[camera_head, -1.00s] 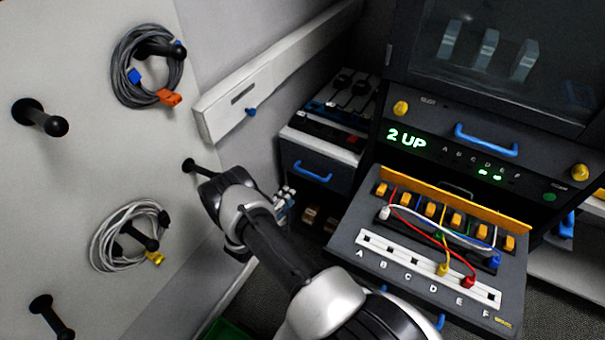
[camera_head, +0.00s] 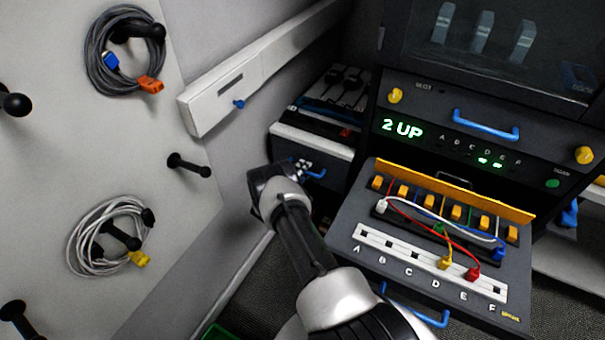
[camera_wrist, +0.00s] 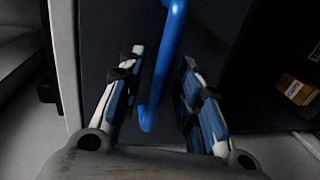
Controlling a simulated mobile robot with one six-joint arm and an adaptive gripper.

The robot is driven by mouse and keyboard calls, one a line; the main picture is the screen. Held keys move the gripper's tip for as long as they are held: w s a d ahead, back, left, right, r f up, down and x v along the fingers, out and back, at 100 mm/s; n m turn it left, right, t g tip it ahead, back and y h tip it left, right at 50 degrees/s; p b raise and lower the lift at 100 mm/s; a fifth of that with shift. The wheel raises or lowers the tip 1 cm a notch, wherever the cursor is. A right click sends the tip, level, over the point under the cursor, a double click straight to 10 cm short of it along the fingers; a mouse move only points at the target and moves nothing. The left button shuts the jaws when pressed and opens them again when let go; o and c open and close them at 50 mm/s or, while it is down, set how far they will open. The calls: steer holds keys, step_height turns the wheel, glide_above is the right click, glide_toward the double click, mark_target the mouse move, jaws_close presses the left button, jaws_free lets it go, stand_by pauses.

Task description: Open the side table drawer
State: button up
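The side table (camera_head: 312,144) stands in the corner, left of the dark console. Its dark drawer front (camera_wrist: 105,35) fills much of the wrist view. The blue drawer handle (camera_wrist: 163,70) runs between my two fingers there; its right end also shows in the head view (camera_head: 317,174). My gripper (camera_wrist: 158,85) is open, with one finger on each side of the handle and a gap to both. In the head view my gripper (camera_head: 302,166) is at the drawer front and hides most of the handle. The drawer looks shut.
A dark console (camera_head: 480,125) with a blue handle stands right of the side table. A sloped panel (camera_head: 350,222) with plugged cables juts out in front of it. Coiled cables (camera_head: 125,50) hang on pegs on the left wall board. A white rail (camera_head: 215,103) runs along the wall.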

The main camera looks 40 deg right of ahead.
steer(key=shift+w+d, duration=0.1)
steer(key=shift+d, duration=0.1)
jaws_close()
stand_by(0.3)
stand_by(0.4)
